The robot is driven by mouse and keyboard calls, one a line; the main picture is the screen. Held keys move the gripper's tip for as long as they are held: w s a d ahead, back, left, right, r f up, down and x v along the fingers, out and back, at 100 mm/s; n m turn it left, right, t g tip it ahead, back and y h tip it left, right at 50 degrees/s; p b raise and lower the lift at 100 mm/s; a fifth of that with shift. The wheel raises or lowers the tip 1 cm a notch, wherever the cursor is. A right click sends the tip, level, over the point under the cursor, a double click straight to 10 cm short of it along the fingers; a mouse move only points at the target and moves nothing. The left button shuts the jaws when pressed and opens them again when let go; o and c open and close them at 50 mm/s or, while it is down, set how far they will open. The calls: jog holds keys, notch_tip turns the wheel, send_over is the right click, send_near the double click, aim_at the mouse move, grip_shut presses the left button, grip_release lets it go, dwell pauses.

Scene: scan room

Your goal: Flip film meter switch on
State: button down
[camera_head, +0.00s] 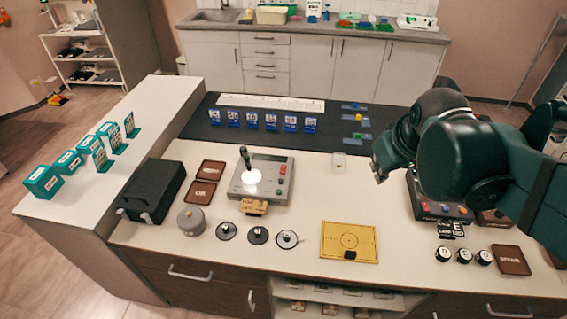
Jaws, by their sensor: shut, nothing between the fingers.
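Two devices with controls stand on the white table, and I cannot tell which is the film meter. A grey box (247,190) left of centre has an upright black lever (245,157), a bright round spot and red and green buttons. No switch position can be made out. My gripper (379,170) is shut and empty, above the table just left of the dark box.
A yellow board (349,241) lies at the front centre, with black discs (258,235) to its left. A black case (151,190) and a round grey tin (191,220) stand at left. Blue cards (271,121) line the dark mat behind. Table between grey box and gripper is mostly clear.

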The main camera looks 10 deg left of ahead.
jog(key=w+a+n+g+p, duration=0.1)
jog(key=w+a+n, duration=0.2)
jog(key=w+a, duration=0.35)
jog(key=n+g+p, duration=0.3)
jog(key=n+p, duration=0.1)
jog(key=n, duration=0.6)
send_over(284, 168)
jog(key=s, duration=0.2)
notch_tip(284, 168, down, 15)
jog(key=shift+f, duration=0.15)
jog(key=shift+a+b, duration=0.1)
jog(key=shift+b, duration=0.2)
jog(key=shift+f, duration=0.2)
jog(key=shift+w+f, duration=0.3)
jog(key=shift+f, duration=1.95)
jog(key=shift+w+f, duration=0.3)
jog(key=shift+f, duration=1.95)
jog(key=shift+w+f, duration=0.3)
jog(key=shift+f, duration=1.95)
